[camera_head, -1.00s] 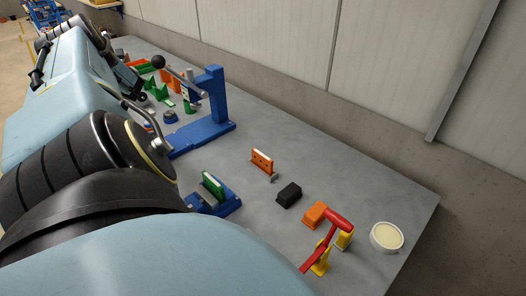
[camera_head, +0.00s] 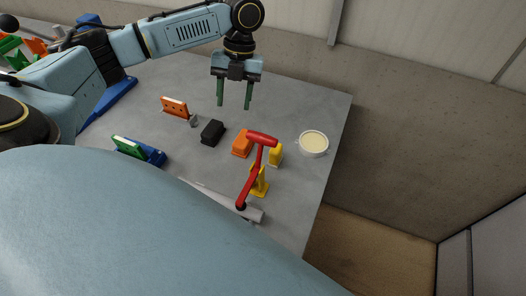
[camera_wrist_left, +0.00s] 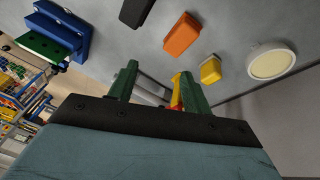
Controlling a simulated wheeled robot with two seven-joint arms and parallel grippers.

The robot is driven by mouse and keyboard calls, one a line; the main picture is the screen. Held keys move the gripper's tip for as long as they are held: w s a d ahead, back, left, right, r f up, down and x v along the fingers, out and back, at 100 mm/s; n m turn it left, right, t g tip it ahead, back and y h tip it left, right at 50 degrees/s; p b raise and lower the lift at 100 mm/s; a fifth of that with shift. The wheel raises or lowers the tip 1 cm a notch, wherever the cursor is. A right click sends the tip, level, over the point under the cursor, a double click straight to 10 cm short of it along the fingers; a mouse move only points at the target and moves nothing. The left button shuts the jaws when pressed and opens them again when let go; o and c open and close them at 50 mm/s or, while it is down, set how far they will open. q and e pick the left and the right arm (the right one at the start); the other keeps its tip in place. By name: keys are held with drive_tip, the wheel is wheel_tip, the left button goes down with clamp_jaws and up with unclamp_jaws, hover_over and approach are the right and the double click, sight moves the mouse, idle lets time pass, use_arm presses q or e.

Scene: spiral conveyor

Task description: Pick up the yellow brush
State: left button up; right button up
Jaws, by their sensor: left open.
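The yellow brush (camera_head: 276,155) is a small yellow block on the grey table, right of an orange block and partly hidden behind the red hammer's handle. It also shows in the left wrist view (camera_wrist_left: 211,70), to the right of and beyond my fingers. My left gripper (camera_head: 234,105) is open and empty, with its green fingers pointing down above the table, behind and left of the brush. Its fingers show in the wrist view (camera_wrist_left: 158,75) too. My right gripper is not in view.
A red hammer (camera_head: 262,139) rests on a yellow stand (camera_head: 259,183) in front of the brush. An orange block (camera_head: 241,144), a black block (camera_head: 212,133) and a white round tub (camera_head: 313,144) stand close by. The table's right edge lies beyond the tub.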

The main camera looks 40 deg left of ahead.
sight(276, 151)
use_arm(q)
drive_tip(key=w+d+m+t+b, duration=0.2)
drive_tip(key=w+d+m+b, duration=0.15)
drive_tip(key=d, duration=0.85)
drive_tip(key=shift+m, duration=0.35)
drive_tip(key=f, duration=0.2)
drive_tip(key=s+f, duration=0.1)
drive_tip(key=f, duration=0.1)
drive_tip(key=s+f, duration=0.1)
drive_tip(key=f, duration=0.1)
drive_tip(key=shift+f+p, duration=0.25)
drive_tip(key=shift+p, duration=0.1)
drive_tip(key=shift+s+d+f, duration=0.1)
drive_tip(key=shift+s+f, duration=0.05)
drive_tip(key=shift+f, duration=0.85)
drive_tip(key=shift+s+d+f, duration=0.1)
drive_tip(key=shift+s+f, duration=0.1)
drive_tip(key=shift+f, duration=0.75)
drive_tip(key=shift+s+d+f, duration=0.1)
drive_tip(key=shift+s+f, duration=0.05)
drive_tip(key=shift+f, duration=0.85)
drive_tip(key=shift+c, duration=0.3)
clamp_jaws()
drive_tip(key=shift+r, duration=0.1)
wheel_tip(276, 151, up, 10)
drive_tip(key=shift+f+p, duration=0.1)
drive_tip(key=shift+p, duration=0.2)
